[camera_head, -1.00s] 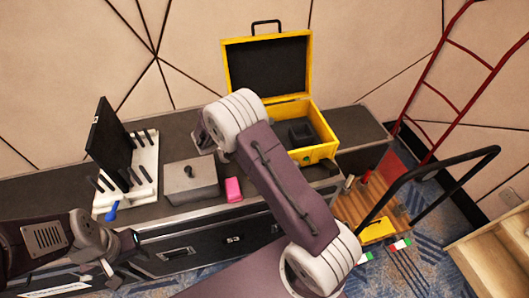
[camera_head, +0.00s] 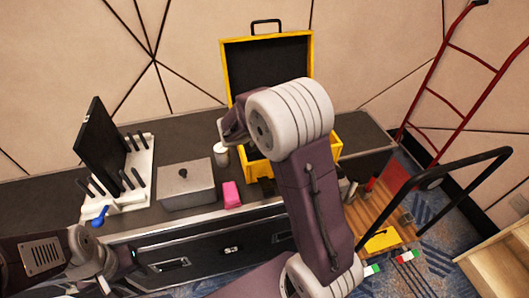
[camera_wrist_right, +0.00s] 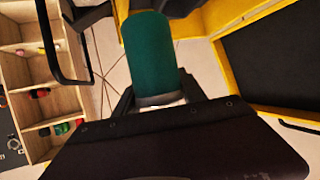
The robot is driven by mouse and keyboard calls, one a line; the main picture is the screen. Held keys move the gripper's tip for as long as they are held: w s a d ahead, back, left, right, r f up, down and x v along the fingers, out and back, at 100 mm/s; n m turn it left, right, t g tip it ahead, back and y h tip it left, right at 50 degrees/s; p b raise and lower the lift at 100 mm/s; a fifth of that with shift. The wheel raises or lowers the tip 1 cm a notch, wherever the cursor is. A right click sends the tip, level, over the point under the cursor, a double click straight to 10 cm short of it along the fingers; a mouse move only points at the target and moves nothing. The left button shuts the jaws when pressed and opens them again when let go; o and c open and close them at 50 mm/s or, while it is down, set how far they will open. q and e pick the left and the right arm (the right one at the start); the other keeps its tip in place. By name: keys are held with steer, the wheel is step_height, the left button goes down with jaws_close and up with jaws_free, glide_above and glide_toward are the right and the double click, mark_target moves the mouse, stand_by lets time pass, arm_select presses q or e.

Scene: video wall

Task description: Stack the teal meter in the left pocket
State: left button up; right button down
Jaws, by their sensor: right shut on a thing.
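A teal cylindrical meter (camera_wrist_right: 150,48) shows in the right wrist view, with a pale band at its near end. My right gripper (camera_wrist_right: 158,96) is shut on it, one dark finger on each side. The open yellow case (camera_head: 337,148) stands on the dark bench with its lid raised. My right arm crosses in front of the case in the head view, hiding its pockets, the right gripper and the meter. The case's yellow edge also shows beside the meter in the wrist view (camera_wrist_right: 232,12). My left gripper (camera_head: 130,260) is low at the left, away from the case; its fingers are unclear.
A grey lidded box (camera_head: 187,188), pink block (camera_head: 231,195) and small pale cylinder (camera_head: 221,155) stand left of the case. A dark screen (camera_head: 100,140) sits in a white pegged rack (camera_head: 133,192). A red-framed cart (camera_head: 437,145) and wooden shelving (camera_head: 500,262) stand right.

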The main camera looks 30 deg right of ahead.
steer(key=w+a+f, duration=0.1)
steer(key=w+f, duration=0.2)
steer(key=w+a+f, duration=0.1)
steer(key=w+f, duration=0.3)
steer(key=w+a+f+p, duration=0.1)
steer(key=w+f, duration=0.3)
steer(key=shift+w+a, duration=0.15)
steer(key=shift+a, duration=0.1)
steer(key=shift+f, duration=0.15)
steer(key=c, duration=0.7)
jaws_free()
steer(key=shift+o, duration=0.2)
steer(key=shift+r, duration=0.2)
steer(key=v, duration=1.2)
